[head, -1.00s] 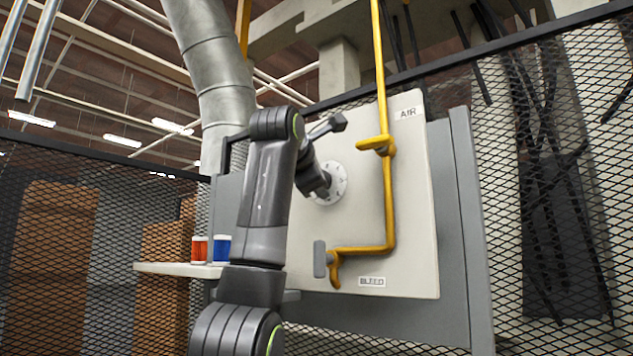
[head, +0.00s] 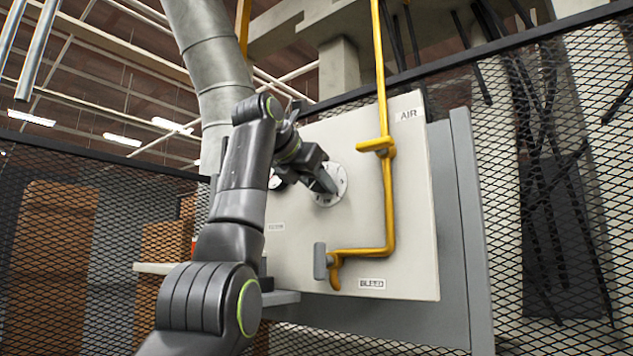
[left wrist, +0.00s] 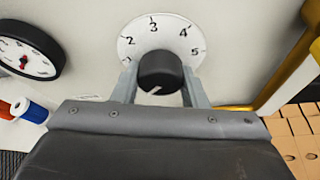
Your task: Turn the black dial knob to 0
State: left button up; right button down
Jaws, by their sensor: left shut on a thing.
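The black dial knob (left wrist: 160,72) sits at the centre of a white round dial plate (left wrist: 141,35). Numbers 2, 3, 4 and 5 show; the lower part of the plate is hidden by my gripper. A pale pointer mark on the knob faces down and slightly left in the left wrist view. My left gripper (left wrist: 160,84) has one finger on each side of the knob and is shut on it. In the head view, my left gripper (head: 326,180) is at the dial plate (head: 341,177) on the panel and covers most of the knob. My right gripper is not in view.
A gauge with a red needle (left wrist: 28,48) is left of the dial. Red (left wrist: 6,110) and blue (left wrist: 34,112) containers stand lower left.

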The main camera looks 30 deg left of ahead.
pick_arm(q)
jog(key=shift+f+n, duration=0.15)
jog(key=shift+n, duration=0.25)
dwell(0.3)
jog(key=o, duration=1)
jog(key=shift+s+r, duration=0.2)
jog(key=shift+s, duration=0.1)
jog(key=b+v, duration=0.1)
jog(key=v, duration=0.7)
jog(key=b+v, duration=0.1)
jog(key=v, duration=0.7)
jog(key=shift+s+a+r, duration=0.15)
jog(key=shift+s+a, duration=0.1)
jog(key=shift+s, duration=0.1)
jog(key=shift+w, duration=0.1)
